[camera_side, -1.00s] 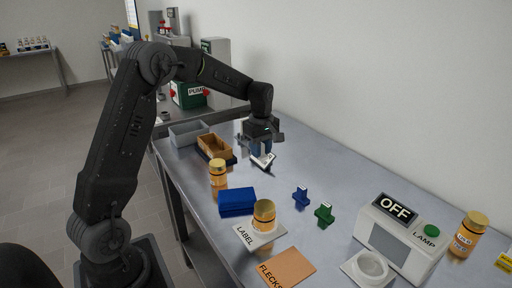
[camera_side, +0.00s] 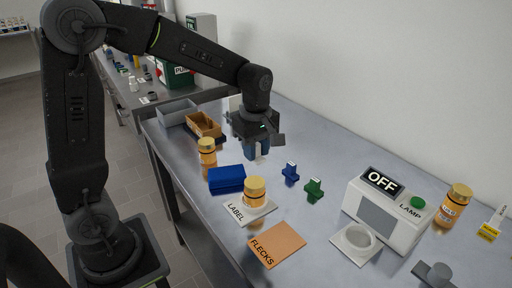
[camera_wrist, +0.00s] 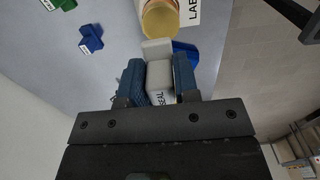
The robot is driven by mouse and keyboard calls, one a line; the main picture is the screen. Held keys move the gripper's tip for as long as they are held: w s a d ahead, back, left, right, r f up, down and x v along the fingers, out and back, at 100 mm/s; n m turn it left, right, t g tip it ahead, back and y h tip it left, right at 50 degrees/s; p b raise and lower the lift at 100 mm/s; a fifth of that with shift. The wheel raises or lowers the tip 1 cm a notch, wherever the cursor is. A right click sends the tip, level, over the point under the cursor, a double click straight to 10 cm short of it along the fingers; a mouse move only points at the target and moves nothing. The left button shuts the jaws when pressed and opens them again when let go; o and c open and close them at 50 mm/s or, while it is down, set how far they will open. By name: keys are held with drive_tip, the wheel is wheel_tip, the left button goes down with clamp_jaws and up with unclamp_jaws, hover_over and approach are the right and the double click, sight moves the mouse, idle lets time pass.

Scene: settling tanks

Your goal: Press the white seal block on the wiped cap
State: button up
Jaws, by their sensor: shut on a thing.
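A gold-capped amber jar (camera_side: 255,192) stands upright on the white LABEL card (camera_side: 264,212), nearer the side camera than the gripper. Its cap (camera_wrist: 163,20) shows just beyond the block in the wrist view. Another gold-capped jar (camera_side: 207,154) stands to the left. I cannot tell which cap is wiped.
Small blue (camera_side: 290,173) and green (camera_side: 314,188) pieces stand to the right. The orange FLECKS card (camera_side: 277,244), OFF lamp box (camera_side: 388,215) and third jar (camera_side: 453,206) are further off.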

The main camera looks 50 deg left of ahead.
sight(256, 183)
drive_tip(key=shift+f, duration=3.7)
drive_tip(key=shift+f, duration=0.3)
drive_tip(key=shift+r, duration=0.15)
drive_tip(key=shift+r, duration=2.9)
